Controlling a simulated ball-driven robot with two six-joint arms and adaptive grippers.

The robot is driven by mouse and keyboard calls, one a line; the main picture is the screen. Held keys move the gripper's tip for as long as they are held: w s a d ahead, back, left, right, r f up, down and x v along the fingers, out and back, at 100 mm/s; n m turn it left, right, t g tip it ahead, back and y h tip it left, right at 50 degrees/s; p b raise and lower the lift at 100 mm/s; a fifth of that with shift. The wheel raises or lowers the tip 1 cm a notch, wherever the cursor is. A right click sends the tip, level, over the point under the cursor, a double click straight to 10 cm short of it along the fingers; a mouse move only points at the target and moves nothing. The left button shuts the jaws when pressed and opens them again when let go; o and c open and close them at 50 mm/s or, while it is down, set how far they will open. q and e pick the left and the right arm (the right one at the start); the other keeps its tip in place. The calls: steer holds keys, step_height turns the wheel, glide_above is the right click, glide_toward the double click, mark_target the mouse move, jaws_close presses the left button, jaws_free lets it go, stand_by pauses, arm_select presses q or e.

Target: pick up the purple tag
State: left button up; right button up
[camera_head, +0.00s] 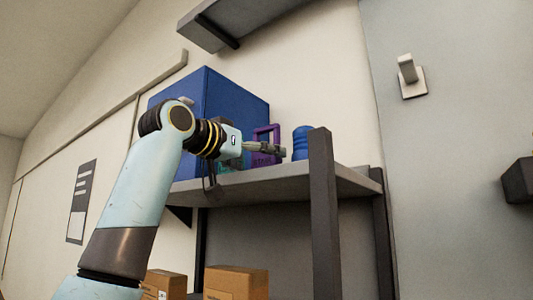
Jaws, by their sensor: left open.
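The purple tag (274,133) stands on the grey shelf (300,174), between a large blue box and a small blue bottle-like object. It has a frame-like upper part, and its lower part is partly hidden behind my left gripper. My left gripper (284,152) comes in from the left over the shelf, with its fingers pointing right in front of the tag. It is open. I cannot tell whether the fingers touch the tag. My right gripper is not in view.
The blue box (232,95) stands behind my left wrist. The blue ribbed object (301,143) stands just right of the fingertips. A dark shelf post (323,215) rises at the front right. Cardboard boxes (236,281) sit below. An upper shelf (222,22) overhangs.

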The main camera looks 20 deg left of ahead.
arm_select(q)
steer(key=shift+p+x, duration=0.3)
steer(key=shift+x, duration=0.85)
steer(key=shift+w+d, duration=0.1)
steer(key=shift+r, duration=0.1)
steer(key=c, duration=1.4)
